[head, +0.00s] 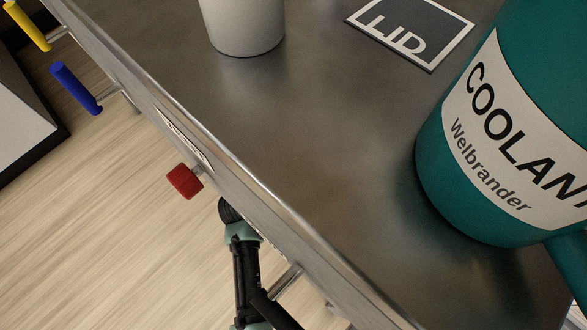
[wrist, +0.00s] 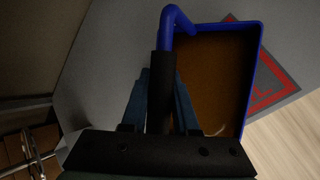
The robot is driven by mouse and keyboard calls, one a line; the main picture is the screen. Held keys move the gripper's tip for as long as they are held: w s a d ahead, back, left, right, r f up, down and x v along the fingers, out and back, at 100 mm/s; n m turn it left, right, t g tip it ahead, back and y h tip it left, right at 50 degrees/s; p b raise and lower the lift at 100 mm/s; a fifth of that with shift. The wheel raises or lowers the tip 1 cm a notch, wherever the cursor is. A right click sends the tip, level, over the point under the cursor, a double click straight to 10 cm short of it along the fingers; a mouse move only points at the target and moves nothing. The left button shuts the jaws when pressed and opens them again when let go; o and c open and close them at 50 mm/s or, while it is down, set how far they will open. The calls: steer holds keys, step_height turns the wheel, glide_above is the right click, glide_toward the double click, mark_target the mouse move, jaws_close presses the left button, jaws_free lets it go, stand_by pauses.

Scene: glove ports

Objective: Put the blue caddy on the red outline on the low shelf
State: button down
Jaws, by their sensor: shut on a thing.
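The blue caddy (wrist: 248,75) is in the wrist view, an open box with blue walls and a brown inside. A thin pale curved thing shows at its near end. Its blue handle (wrist: 178,18) has a black grip, and my gripper (wrist: 160,85) is shut on that grip. The red outline (wrist: 284,72) lies on the grey shelf (wrist: 110,60). It shows only beyond the caddy's right wall, and the caddy hides the rest. I cannot tell whether the caddy touches the shelf. In the head view the caddy, outline and gripper are hidden.
In the head view, a metal bench top carries a white container (head: 243,25), a dark lid plate (head: 410,30) and a large teal coolant can (head: 490,150). Yellow (head: 27,25), blue (head: 75,88) and red (head: 185,181) handles jut from its edge. A metal rail (wrist: 35,155) shows at the wrist view's left.

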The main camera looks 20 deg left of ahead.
steer(key=shift+f+b, duration=1.5)
steer(key=shift+f, duration=0.05)
steer(key=shift+r, duration=0.1)
steer(key=c, duration=0.7)
jaws_free()
steer(key=shift+f, duration=0.2)
steer(key=shift+r, duration=0.1)
steer(key=shift+p+v, duration=4.15)
steer(key=shift+v, duration=1.85)
